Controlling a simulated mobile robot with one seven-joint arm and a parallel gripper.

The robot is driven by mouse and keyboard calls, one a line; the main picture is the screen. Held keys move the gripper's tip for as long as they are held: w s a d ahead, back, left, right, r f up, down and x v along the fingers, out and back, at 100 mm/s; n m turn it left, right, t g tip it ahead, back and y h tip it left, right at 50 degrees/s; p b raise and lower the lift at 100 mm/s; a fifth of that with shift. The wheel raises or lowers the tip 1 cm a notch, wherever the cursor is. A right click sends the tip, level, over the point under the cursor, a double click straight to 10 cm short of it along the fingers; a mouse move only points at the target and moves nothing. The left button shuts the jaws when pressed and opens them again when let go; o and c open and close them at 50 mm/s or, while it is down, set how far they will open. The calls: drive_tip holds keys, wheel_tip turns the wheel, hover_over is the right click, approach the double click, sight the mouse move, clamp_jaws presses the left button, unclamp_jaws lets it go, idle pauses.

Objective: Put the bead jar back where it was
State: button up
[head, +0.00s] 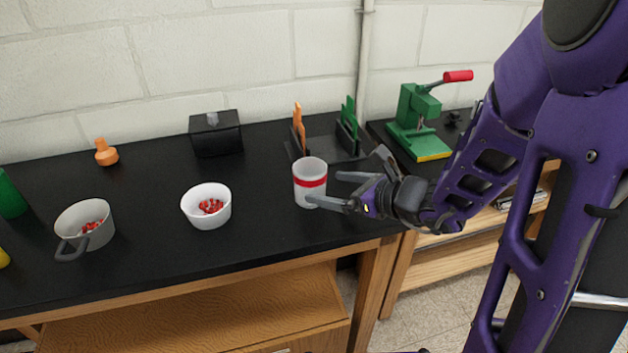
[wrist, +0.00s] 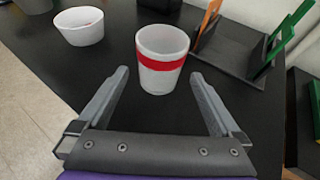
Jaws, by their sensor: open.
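The bead jar is probably the white cup-like jar with a red band (head: 310,172), which stands upright on the black table. In the wrist view the jar (wrist: 161,50) stands just beyond the fingertips, roughly centred between them. My gripper (head: 328,188) is open and low over the table, to the right of the jar. In the wrist view my gripper (wrist: 160,80) holds nothing between its fingers. The inside of the jar looks empty from the visible angle, though its bottom is hidden.
A white bowl (head: 190,211) and a grey handled pot (head: 99,238) hold red beads at left. A dark rack (head: 327,150) with orange and green tools stands behind the jar. A black box (head: 216,141) and orange bottle (head: 106,155) are at the back. A green press (head: 408,115) stands right.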

drive_tip(key=shift+v, duration=1.35)
drive_tip(key=shift+a, duration=0.1)
